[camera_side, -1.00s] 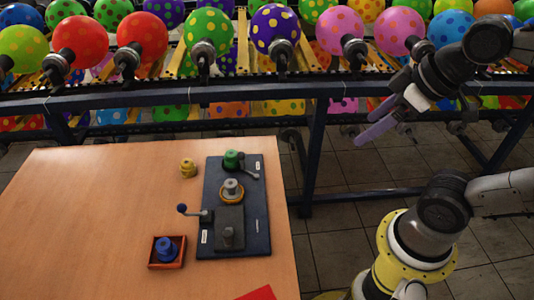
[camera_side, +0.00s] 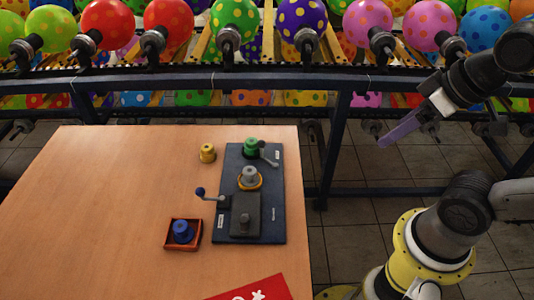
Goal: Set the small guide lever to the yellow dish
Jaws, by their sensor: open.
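A dark blue board (camera_side: 272,220) lies on the table with levers on it. A small grey lever (camera_side: 268,154) sits beside the green knob (camera_side: 250,147) at the board's far end, angled toward the right edge. A longer lever with a blue ball end (camera_side: 200,191) sticks out past the left edge. A yellow ring or shallow dish (camera_side: 249,187) shows around the base of a grey knob in the board's middle. My gripper (camera_side: 386,141), with purple fingers, is open and empty, well to the right of the board and off the table.
A blue knob (camera_side: 182,232) sits in a red-brown tray (camera_side: 169,241). A red sheet (camera_side: 265,290) lies at the front. A dark rail (camera_side: 200,82) with dotted balloons spans the back.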

